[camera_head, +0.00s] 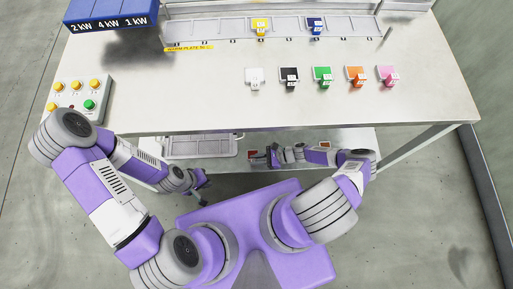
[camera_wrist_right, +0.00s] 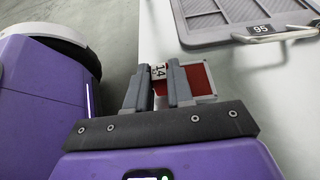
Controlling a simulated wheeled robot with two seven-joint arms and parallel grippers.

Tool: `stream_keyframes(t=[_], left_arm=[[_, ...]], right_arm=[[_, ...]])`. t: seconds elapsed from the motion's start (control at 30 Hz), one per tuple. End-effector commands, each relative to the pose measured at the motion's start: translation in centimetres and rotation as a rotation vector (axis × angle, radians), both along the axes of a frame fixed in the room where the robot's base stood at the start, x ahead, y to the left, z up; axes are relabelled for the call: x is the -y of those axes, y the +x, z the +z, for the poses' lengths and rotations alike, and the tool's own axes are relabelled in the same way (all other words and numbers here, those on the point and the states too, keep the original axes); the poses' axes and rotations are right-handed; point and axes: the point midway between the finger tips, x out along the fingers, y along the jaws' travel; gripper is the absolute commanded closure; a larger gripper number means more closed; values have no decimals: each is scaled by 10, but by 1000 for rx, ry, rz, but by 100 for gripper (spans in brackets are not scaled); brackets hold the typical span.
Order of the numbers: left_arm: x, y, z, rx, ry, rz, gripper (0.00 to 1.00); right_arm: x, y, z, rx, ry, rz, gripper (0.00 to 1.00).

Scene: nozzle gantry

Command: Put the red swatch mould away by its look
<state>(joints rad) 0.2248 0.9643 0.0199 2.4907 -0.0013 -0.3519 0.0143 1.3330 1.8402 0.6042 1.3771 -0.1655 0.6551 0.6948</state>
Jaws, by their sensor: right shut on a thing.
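The red swatch mould (camera_wrist_right: 202,79) shows in the right wrist view as a red panel with a pale edge and a tag reading 14. My right gripper (camera_wrist_right: 159,80) is shut on it at the tag, and one finger hides part of it. In the head view, my right gripper (camera_head: 262,157) reaches left below the table's front edge, over the lower shelf. My left gripper (camera_head: 203,183) hangs low in front of the table, away from the mould; its fingers are too small to judge.
White, black, green (camera_head: 322,76), orange and pink moulds stand in a row on the table. Yellow (camera_head: 261,27) and blue (camera_head: 315,25) ones sit on the rear warm plate (camera_head: 210,28). A tray (camera_head: 201,147) labelled 95 lies on the lower shelf. A button box (camera_head: 77,97) stands left.

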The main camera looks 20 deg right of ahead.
Motion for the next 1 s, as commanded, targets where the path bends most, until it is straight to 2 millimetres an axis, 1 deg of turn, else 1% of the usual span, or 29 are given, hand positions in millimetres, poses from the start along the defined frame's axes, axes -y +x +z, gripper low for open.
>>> stream_keyframes(t=[0.17,0.2,0.37,0.67,0.77,0.83,0.87,0.9,1.0], left_arm=[[0,0,0,0,0,0,100],[0,0,0,0,0,0,100],[0,0,0,0,0,0,100],[0,0,0,0,0,0,100],[0,0,0,0,0,0,100],[0,0,0,0,0,0,100],[0,0,1,0,0,0,100],[0,0,4,0,0,0,100],[0,0,10,0,0,0,100]], right_arm=[[-1,0,-3,1,2,1,100],[0,0,-3,1,1,1,77],[0,0,-3,1,1,1,53],[0,0,-2,1,1,1,53],[0,0,3,0,1,0,53],[0,0,9,2,1,2,53],[4,-1,12,1,-1,-1,53],[14,-3,15,0,-5,-1,53],[35,-9,24,0,-5,-1,53]])
